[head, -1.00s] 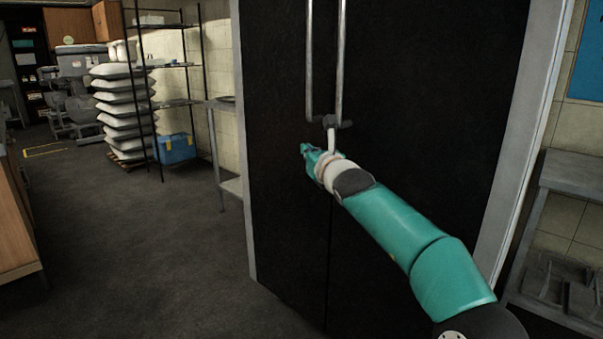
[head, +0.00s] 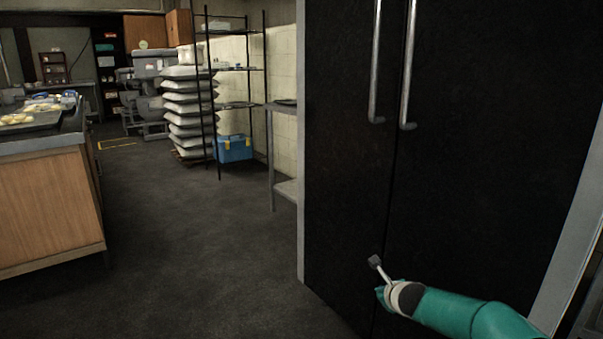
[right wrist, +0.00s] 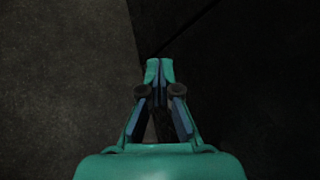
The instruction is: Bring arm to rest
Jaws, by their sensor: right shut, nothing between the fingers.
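My right arm (head: 460,311) comes in from the lower right of the head view, in front of the tall black double doors (head: 350,170). My right gripper (head: 379,293) is at its end, low and well below the two long metal door handles (head: 377,70). In the right wrist view the gripper (right wrist: 159,70) has its fingertips together with nothing between them. Behind it are the dark floor and the black door bottom. Both doors look closed. My left gripper is out of view.
A wooden-sided counter (head: 50,210) with a tray on top stands at the left. Stacked white sacks (head: 187,110), a black shelf rack (head: 235,68), a blue box (head: 235,148) and a metal side table (head: 283,107) stand further back. The grey floor (head: 200,240) between is clear.

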